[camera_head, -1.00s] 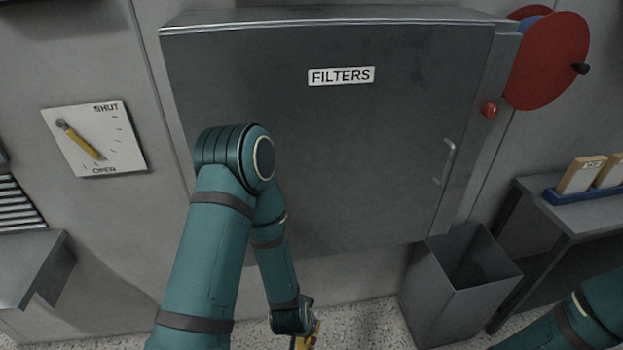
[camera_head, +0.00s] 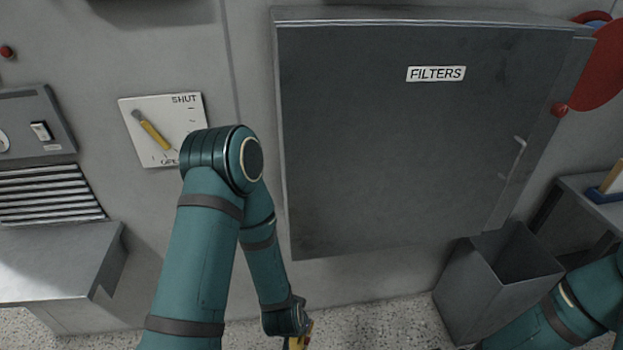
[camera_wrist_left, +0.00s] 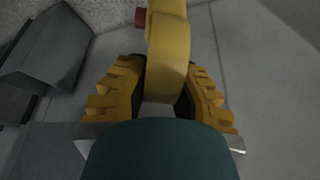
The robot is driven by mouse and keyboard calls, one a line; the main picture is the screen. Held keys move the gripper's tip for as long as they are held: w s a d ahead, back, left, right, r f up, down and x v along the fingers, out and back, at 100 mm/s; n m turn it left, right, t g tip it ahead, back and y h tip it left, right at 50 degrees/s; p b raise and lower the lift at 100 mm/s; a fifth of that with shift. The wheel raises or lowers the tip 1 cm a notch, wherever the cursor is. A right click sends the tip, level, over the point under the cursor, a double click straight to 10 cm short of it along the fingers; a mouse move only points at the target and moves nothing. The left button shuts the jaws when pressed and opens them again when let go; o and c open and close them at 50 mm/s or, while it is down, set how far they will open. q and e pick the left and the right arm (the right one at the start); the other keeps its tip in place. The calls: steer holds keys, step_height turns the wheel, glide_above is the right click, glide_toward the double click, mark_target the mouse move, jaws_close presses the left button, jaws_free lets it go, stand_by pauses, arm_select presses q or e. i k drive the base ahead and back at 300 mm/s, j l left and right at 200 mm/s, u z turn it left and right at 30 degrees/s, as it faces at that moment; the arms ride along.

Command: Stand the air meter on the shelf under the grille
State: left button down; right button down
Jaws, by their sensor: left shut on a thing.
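My left gripper (camera_head: 297,338) is at the bottom edge of the head view, pointing down and partly cut off, with a little yellow showing. In the left wrist view its orange fingers (camera_wrist_left: 163,90) are shut on a yellow thing, the air meter (camera_wrist_left: 168,45), with a small red part on its side. Its face is not visible. The grey shelf (camera_head: 50,262) juts from the wall at the left of the head view, directly under the slatted grille (camera_head: 48,194). The gripper is to the right of the shelf and apart from it. My right gripper is out of view.
A big grey FILTERS cabinet (camera_head: 400,150) hangs behind my left arm. A white SHUT/OPEN plate with a yellow lever (camera_head: 152,132) is right of the grille. An open grey bin (camera_head: 495,285) stands at right, beside a table (camera_head: 590,205). The visible shelf top is bare.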

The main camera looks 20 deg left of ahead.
mark_target(30, 271)
steer(key=k+j, duration=0.15)
steer(key=j, duration=0.35)
steer(key=k+j+u, duration=0.15)
steer(key=j, duration=0.3)
steer(key=k+j, duration=0.1)
steer(key=j, duration=0.4)
steer(key=k+j+u, duration=0.15)
steer(key=j, duration=0.85)
steer(key=k+j, duration=0.1)
steer(key=j, duration=0.6)
steer(key=j+u, duration=0.1)
steer(key=j, duration=0.65)
steer(key=k, duration=0.05)
